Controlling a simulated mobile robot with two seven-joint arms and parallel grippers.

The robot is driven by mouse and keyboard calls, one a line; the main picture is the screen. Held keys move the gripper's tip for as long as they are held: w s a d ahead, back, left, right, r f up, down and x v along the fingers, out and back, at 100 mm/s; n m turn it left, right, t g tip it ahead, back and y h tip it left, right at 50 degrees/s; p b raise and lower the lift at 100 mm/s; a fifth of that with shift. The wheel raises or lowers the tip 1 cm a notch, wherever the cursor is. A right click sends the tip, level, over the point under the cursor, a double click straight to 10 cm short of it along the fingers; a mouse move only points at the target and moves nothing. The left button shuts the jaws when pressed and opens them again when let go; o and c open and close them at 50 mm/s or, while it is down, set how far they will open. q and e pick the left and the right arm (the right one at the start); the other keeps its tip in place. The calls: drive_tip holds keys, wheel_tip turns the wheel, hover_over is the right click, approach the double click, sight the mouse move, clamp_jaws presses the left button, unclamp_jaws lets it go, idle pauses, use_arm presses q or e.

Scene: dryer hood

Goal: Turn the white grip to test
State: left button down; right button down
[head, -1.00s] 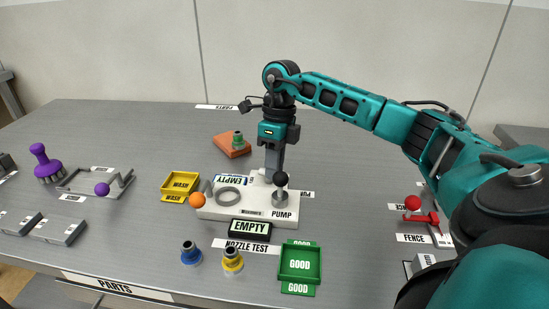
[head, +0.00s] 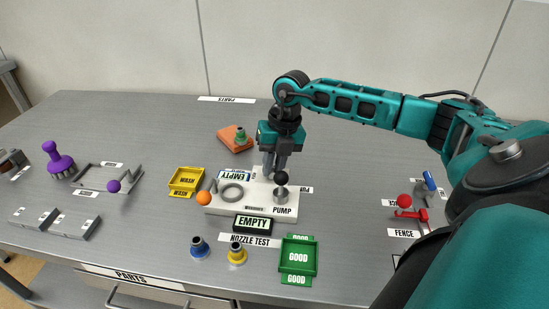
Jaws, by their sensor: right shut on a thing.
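The white test stand (head: 225,208) labelled PUMP sits mid-table. It carries a grey ring (head: 231,193), an orange ball knob (head: 203,198) at its left and a black ball-topped lever (head: 281,178) at its right. My right gripper (head: 273,172) points down at the back of the stand, behind the black knob, with its fingers closed on the white grip there. The grip is almost wholly hidden by the fingers and is too small to read its angle. The dark display (head: 253,224) in front reads EMPTY. My left gripper is out of view.
A blue nozzle (head: 199,247) and a yellow one (head: 237,254) stand in front, beside the green GOOD tray (head: 299,278). A yellow tray (head: 187,181) is left, an orange block with a green nozzle (head: 236,139) behind. A red-knobbed fence (head: 405,201) is at right.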

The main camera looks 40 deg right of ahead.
drive_tip(key=shift+a+r+m, duration=0.1)
drive_tip(key=shift+m, duration=0.7)
drive_tip(key=shift+w+a+m+t+h+p, duration=0.15)
drive_tip(key=shift+m+p, duration=0.2)
drive_tip(key=shift+m, duration=0.3)
drive_tip(key=shift+d+m+t+h+p, duration=0.15)
drive_tip(key=shift+m+p, duration=0.15)
drive_tip(key=shift+m, duration=0.35)
drive_tip(key=shift+a, duration=0.1)
drive_tip(key=c, duration=1.1)
unclamp_jaws()
drive_tip(key=shift+o, duration=0.2)
wheel_tip(320, 180, up, 13)
drive_tip(key=s+d, duration=0.1)
drive_tip(key=s, duration=0.1)
drive_tip(key=shift+d+f+p, duration=0.2)
drive_tip(key=shift+d+p, duration=0.05)
drive_tip(key=shift+p, duration=0.05)
drive_tip(key=shift+s+f, duration=0.1)
